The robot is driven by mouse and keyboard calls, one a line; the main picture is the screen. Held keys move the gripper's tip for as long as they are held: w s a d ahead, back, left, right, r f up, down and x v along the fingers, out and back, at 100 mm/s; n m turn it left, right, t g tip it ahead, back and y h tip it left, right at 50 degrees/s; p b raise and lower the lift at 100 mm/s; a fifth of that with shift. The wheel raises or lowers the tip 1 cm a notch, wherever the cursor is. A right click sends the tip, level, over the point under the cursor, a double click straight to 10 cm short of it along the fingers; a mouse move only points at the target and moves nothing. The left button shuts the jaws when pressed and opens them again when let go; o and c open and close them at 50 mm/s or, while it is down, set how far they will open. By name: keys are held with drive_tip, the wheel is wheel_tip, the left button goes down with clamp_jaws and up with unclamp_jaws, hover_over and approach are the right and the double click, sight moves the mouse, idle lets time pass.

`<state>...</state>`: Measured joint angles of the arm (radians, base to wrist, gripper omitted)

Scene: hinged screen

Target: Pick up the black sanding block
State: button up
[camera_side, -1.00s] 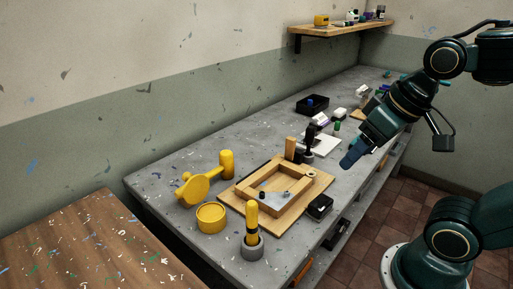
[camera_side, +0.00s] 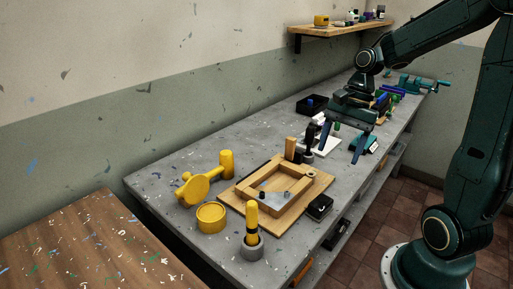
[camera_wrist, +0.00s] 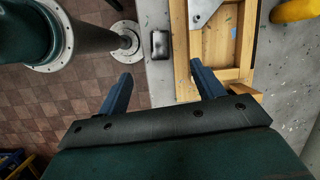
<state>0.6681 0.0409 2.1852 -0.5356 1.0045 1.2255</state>
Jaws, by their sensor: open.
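The black sanding block (camera_side: 320,207) is a small dark block with a paler top. It lies on the grey bench near its front edge, just right of the wooden frame. In the wrist view the block (camera_wrist: 160,45) shows ahead of the fingertips, roughly centred between their lines. My gripper (camera_side: 341,152) is open and empty, above the bench and farther back than the block. In the wrist view its two blue fingers (camera_wrist: 160,74) are wide apart, with nothing between them.
The wooden frame (camera_side: 248,191) lies on a board beside the block. A black tray (camera_side: 312,105) and small items lie behind. The bench's front edge is close.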

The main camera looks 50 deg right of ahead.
drive_tip(key=shift+d+f+m+y, duration=0.25)
drive_tip(key=shift+d+f+m, duration=0.15)
drive_tip(key=shift+d+m, duration=0.2)
drive_tip(key=shift+d+f+m+y, duration=0.25)
drive_tip(key=shift+d+f+m, duration=0.15)
drive_tip(key=shift+d+m, duration=0.2)
drive_tip(key=shift+w, duration=0.1)
hover_over(322, 200)
drive_tip(key=d, duration=0.2)
drive_tip(key=shift+s+d+f, duration=0.1)
drive_tip(key=shift+f, duration=1.9)
drive_tip(key=shift+s+d+f, duration=0.1)
drive_tip(key=shift+f, duration=1.9)
drive_tip(key=shift+x, duration=2.55)
drive_tip(key=shift+a, duration=0.1)
drive_tip(key=c, duration=1.1)
